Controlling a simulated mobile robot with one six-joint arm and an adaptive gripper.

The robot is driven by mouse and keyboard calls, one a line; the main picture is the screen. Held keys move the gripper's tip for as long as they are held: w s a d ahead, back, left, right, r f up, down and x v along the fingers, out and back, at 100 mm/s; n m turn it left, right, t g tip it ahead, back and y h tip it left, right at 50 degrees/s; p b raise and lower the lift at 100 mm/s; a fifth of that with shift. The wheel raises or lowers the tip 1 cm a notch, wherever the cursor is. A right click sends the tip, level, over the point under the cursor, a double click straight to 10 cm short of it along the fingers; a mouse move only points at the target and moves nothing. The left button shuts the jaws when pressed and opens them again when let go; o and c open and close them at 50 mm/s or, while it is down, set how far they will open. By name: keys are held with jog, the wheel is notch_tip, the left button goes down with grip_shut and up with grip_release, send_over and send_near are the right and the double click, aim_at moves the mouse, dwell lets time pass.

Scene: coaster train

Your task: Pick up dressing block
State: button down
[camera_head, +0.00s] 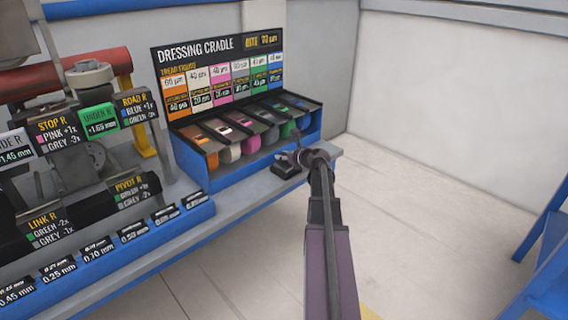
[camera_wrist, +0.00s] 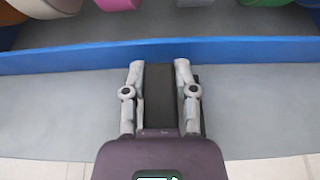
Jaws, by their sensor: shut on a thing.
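The dressing block is a dark, nearly black block (camera_wrist: 159,98) between the two grey fingers of my gripper (camera_wrist: 159,70) in the wrist view. The fingers lie along its left and right sides, and my gripper is shut on it. Part of a dark shape also shows to the right of the right finger. In the head view the dark block (camera_head: 285,169) is at the grey bench edge, in front of the cradle's right part, with my gripper (camera_head: 298,155) at it. I cannot tell whether the block touches the bench.
The dressing cradle (camera_head: 215,184) has a blue front wall and holds several coloured rolls below a label board (camera_head: 207,48). Its blue wall (camera_wrist: 60,60) is just ahead in the wrist view. Labelled machinery (camera_head: 70,140) stands left. Open floor (camera_head: 420,210) lies right; a blue frame (camera_head: 545,260) stands far right.

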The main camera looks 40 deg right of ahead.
aim_at(283, 153)
jog(key=shift+r, duration=0.15)
notch_tip(283, 153, up, 4)
jog(key=p, duration=0.4)
jog(key=shift+f, duration=0.25)
jog(key=s+d+r+p, duration=0.1)
jog(key=s, duration=1.5)
jog(key=shift+d, duration=0.15)
jog(key=shift+r, duration=0.1)
